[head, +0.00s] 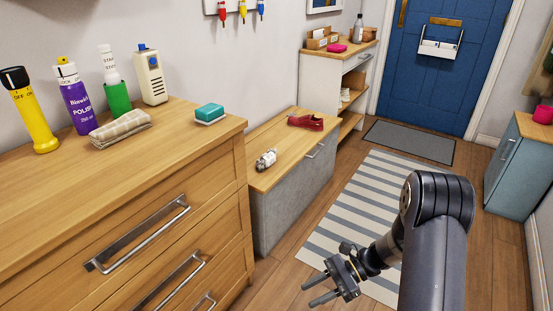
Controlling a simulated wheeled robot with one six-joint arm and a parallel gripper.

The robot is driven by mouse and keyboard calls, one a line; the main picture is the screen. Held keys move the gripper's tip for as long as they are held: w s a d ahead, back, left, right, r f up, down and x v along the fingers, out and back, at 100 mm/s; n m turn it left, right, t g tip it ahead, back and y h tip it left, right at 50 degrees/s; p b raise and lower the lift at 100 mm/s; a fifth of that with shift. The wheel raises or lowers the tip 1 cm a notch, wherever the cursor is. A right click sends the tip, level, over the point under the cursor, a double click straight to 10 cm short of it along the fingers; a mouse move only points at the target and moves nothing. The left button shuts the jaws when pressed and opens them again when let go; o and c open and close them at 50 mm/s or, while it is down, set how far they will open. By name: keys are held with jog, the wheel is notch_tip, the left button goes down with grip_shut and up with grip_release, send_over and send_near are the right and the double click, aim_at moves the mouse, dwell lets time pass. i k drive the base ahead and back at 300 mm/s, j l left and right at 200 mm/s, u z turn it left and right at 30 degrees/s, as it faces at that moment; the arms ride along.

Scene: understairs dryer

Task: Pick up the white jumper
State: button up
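I cannot make out a white jumper in the head view. A folded beige checked cloth (120,129) lies on top of the wooden drawer chest (150,184) at the left. A small white and grey object (266,159) lies on the low bench; it is too small to tell what it is. My gripper (307,293) is at the lower middle, over the floor and right of the chest. Its two fingers point left and stand apart, with nothing between them. It is well away from the cloth and the bench.
A yellow torch (30,115), several bottles and a green sponge (209,112) stand on the chest. The low bench (278,174) also holds a red object (306,122). A striped rug (372,190) covers open floor before the blue door (432,75). A blue-grey cabinet (513,170) is at right.

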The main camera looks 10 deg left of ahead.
aim_at(267, 160)
jog(key=i, duration=1.8)
jog(key=i+u, duration=0.25)
jog(key=i, duration=0.15)
jog(key=i+l+u, duration=0.5)
jog(key=i, duration=0.25)
jog(key=j+u, duration=0.1)
jog(key=u, duration=0.3)
